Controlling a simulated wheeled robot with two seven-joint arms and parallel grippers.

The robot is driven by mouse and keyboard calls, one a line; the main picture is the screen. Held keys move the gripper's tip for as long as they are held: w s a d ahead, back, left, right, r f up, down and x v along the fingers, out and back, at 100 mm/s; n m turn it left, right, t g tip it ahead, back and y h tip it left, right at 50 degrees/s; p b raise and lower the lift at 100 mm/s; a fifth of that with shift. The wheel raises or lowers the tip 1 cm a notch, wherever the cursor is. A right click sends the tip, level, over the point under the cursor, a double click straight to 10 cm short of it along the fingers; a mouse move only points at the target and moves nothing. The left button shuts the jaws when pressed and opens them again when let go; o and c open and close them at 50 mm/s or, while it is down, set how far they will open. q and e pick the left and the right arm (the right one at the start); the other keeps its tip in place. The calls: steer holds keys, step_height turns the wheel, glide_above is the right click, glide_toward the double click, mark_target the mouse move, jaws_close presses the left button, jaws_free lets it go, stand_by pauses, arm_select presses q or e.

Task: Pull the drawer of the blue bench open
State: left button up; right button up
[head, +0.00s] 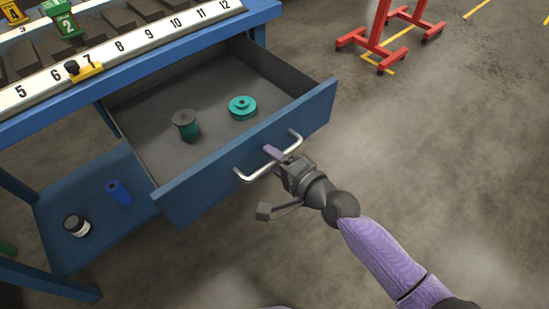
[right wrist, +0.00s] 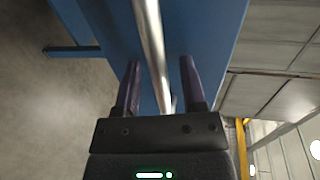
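The blue bench (head: 262,12) stands at the upper left of the head view. Its drawer (head: 250,148) is pulled well out, with its grey inside showing. The silver bar handle (head: 252,174) runs along the drawer's front and also shows in the right wrist view (right wrist: 150,35). My right gripper (head: 276,154) is at the middle of the handle. In the right wrist view its purple fingers (right wrist: 160,64) stand apart, one on each side of the bar, with visible gaps. My left gripper is not in view.
A dark and teal spool (head: 186,125) and a teal flanged part (head: 242,107) sit inside the drawer. A blue cylinder (head: 118,192) and a dark jar (head: 76,225) stand on the lower shelf. A red wheeled stand (head: 378,40) is behind. The floor to the right is clear.

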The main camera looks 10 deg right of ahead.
steer(key=shift+s+d, duration=0.1)
steer(key=p+v, duration=0.1)
steer(key=v, duration=0.8)
steer(key=shift+s+d, duration=0.15)
steer(key=shift+s, duration=0.1)
